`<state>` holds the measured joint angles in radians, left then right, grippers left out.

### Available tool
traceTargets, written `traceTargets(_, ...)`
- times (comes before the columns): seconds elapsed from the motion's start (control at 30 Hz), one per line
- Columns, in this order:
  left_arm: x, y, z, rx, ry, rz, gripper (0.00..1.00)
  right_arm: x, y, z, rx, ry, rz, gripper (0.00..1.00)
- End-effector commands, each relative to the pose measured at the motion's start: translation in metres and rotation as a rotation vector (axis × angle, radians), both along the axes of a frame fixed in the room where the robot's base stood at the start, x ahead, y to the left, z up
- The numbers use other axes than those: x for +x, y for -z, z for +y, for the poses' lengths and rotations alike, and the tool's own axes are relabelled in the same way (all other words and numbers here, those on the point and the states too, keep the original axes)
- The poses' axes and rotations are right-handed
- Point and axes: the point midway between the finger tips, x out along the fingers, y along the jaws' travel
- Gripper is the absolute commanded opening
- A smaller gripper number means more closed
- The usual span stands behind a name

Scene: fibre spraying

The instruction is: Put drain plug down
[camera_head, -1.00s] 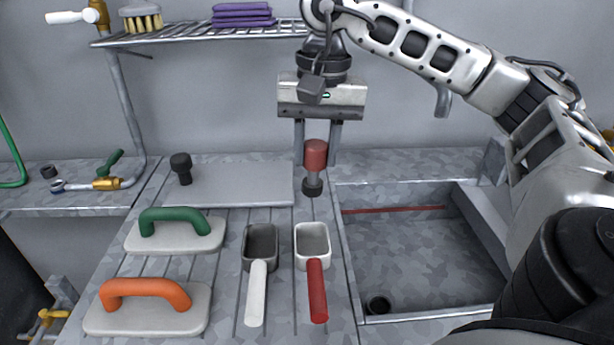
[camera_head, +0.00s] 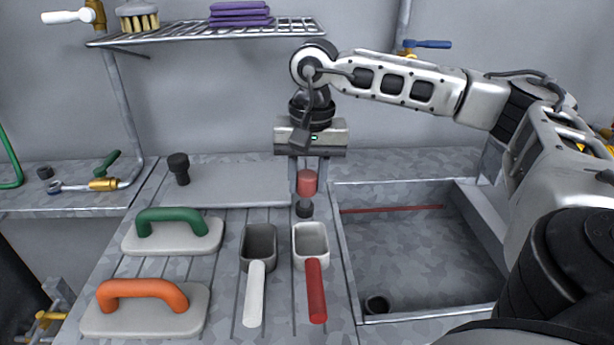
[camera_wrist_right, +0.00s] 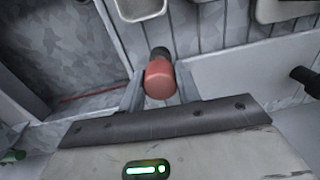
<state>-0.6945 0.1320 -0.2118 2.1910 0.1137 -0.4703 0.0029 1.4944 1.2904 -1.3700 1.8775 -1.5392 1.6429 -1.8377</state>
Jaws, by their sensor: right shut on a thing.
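The drain plug (camera_head: 308,182) has a red top and a dark lower end. My right gripper (camera_head: 307,188) is shut on its red part and holds it upright, just left of the sink basin's back left corner. In the right wrist view the plug (camera_wrist_right: 160,80) sits between the two fingers (camera_wrist_right: 158,88). Its dark end is close above the grooved drainboard (camera_head: 220,225); I cannot tell whether it touches. The sink basin (camera_head: 410,250) has a round drain hole (camera_head: 377,304) at its front left. My left gripper is not in view.
A white-walled scoop with red handle (camera_head: 316,290) and a grey one with white handle (camera_head: 254,290) lie in front of the plug. Green-handled (camera_head: 172,232) and orange-handled (camera_head: 145,305) floats lie left. A dark plug-like piece (camera_head: 179,168) stands by a flat plate (camera_head: 235,187). A wire shelf (camera_head: 200,36) hangs above.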

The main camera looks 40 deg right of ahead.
Motion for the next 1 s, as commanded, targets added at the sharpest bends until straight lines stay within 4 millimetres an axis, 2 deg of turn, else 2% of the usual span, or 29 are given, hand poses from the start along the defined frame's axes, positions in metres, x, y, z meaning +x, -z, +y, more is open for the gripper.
traceTargets(0.07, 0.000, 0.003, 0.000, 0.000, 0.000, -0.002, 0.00, 0.000, 0.004, 0.000, 0.000, 0.000, 0.000, 0.00)
traceTargets(0.1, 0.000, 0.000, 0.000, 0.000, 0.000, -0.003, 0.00, 0.000, 0.002, 0.000, 0.000, 0.000, 0.000, 0.44)
traceTargets(0.13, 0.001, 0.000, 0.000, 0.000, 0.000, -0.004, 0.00, 0.000, 0.002, 0.000, 0.000, 0.000, 0.000, 0.52)
traceTargets(0.17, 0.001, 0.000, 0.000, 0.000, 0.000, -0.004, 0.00, 0.000, 0.002, 0.000, 0.000, 0.000, 0.000, 0.56)
traceTargets(0.43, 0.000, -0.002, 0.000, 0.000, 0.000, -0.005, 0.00, 0.000, 0.001, 0.000, 0.000, 0.000, 0.000, 0.56)
traceTargets(0.57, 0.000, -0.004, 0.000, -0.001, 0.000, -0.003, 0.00, 0.000, -0.007, 0.000, 0.001, 0.000, -0.002, 0.56)
traceTargets(1.0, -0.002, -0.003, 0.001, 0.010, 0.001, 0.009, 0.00, -0.003, -0.095, -0.003, 0.002, -0.002, -0.003, 0.56)
